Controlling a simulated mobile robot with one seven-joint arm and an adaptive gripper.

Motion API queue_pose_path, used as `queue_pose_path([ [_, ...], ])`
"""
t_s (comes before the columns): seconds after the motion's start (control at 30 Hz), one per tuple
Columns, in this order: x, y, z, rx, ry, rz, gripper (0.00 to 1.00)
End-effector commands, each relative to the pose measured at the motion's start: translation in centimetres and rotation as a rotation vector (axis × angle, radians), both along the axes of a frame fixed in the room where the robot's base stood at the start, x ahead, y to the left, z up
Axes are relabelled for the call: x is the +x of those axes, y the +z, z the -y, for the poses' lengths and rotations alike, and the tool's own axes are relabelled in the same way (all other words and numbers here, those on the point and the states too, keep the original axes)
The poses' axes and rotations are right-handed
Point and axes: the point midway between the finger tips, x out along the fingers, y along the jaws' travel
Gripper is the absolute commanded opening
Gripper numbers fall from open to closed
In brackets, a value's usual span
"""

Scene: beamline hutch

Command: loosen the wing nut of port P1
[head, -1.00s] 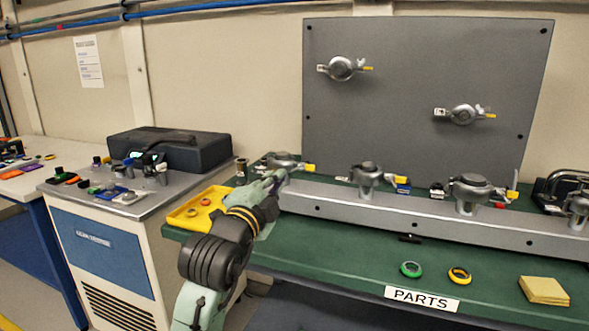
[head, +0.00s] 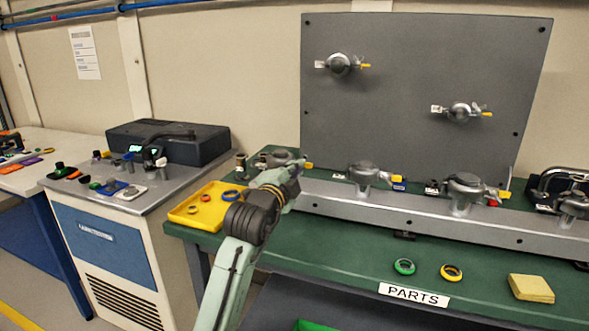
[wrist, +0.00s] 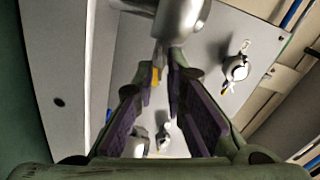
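My gripper (head: 292,176) is at the leftmost clamped port (head: 277,158) on the rail, partly hiding it in the head view. In the wrist view my gripper (wrist: 163,82) has its purple-padded fingers apart. A grey metal port body (wrist: 182,14) is just beyond the fingertips, at the top. A small yellow-tipped piece (wrist: 155,76) shows near the left fingertip; I cannot tell whether it touches. The wing nut itself is not clearly visible, and the port labels are too small to read.
More clamped ports (head: 368,175) stand along the grey rail (head: 410,215). A grey panel (head: 420,90) with two ports rises behind. A yellow tray (head: 205,215) lies left of my arm. Green (head: 404,266) and yellow (head: 451,273) rings lie on the front of the green bench.

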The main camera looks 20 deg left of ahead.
Motion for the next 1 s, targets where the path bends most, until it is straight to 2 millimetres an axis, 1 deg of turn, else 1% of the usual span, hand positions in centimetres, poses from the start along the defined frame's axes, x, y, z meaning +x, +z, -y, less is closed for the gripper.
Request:
queue_pose_path([
  [0.17, -0.01, -0.02, 0.00, 0.000, 0.000, 0.000, 0.12],
  [0.33, -0.03, -0.03, -0.02, 0.000, 0.000, 0.000, 0.00],
  [0.8, -0.04, -0.02, -0.04, -0.002, 0.001, 0.000, 0.00],
  [1.0, -0.04, -0.05, -0.04, -0.038, 0.000, -0.002, 0.00],
])
